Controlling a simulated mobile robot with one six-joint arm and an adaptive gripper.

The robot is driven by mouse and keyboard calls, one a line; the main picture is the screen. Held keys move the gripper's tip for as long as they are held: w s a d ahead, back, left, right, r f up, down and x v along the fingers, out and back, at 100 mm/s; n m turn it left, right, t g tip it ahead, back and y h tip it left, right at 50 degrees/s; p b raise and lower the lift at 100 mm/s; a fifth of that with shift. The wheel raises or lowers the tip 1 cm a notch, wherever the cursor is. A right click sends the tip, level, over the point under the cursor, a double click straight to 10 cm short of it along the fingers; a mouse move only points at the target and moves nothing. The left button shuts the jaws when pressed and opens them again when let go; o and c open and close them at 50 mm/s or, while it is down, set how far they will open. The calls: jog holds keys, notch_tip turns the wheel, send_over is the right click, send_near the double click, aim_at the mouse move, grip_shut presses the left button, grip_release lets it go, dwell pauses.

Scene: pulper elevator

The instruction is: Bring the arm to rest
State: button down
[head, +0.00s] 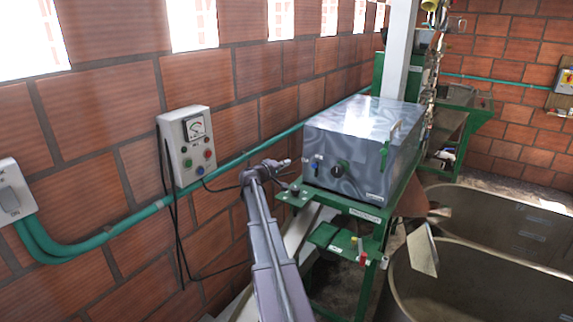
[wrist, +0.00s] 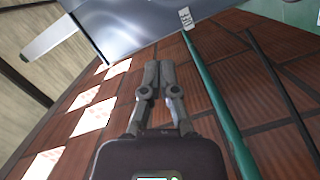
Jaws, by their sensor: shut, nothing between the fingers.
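My arm (head: 268,245) rises from the bottom of the head view, in front of the brick wall. At its top, my gripper (head: 284,163) points right, just left of the grey metal box in the picture. In the wrist view my gripper (wrist: 159,66) shows its two dark fingers side by side and closed, with nothing held. The brick wall and a green pipe lie behind the fingers. I cannot tell the exact gap between my gripper and the box.
The metal box (head: 362,147) sits on a green stand (head: 345,208). A control box (head: 187,146) with a meter and buttons hangs on the wall, cables below it. A green pipe (head: 128,226) runs along the wall. Large tanks (head: 480,290) fill the lower right.

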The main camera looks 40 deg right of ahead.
dwell(0.4)
jog(key=s+a+f+n+y+b, duration=0.1)
jog(key=s+a+f+y, duration=0.45)
jog(key=a, duration=0.95)
jog(key=s+a+f+y+b, duration=0.1)
jog(key=a+f+y+b, duration=0.15)
jog(key=a+f, duration=0.9)
jog(key=s+a+f+n+y, duration=0.1)
jog(key=s+a+f+y, duration=0.3)
jog(key=a, duration=1.5)
jog(key=s+a+f+n+y+b, duration=0.1)
jog(key=s+a+y, duration=0.4)
jog(key=a, duration=0.8)
jog(key=shift+s+a+n, duration=0.35)
jog(key=shift+s+n, duration=0.25)
jog(key=shift+s, duration=0.45)
jog(key=shift+d, duration=0.1)
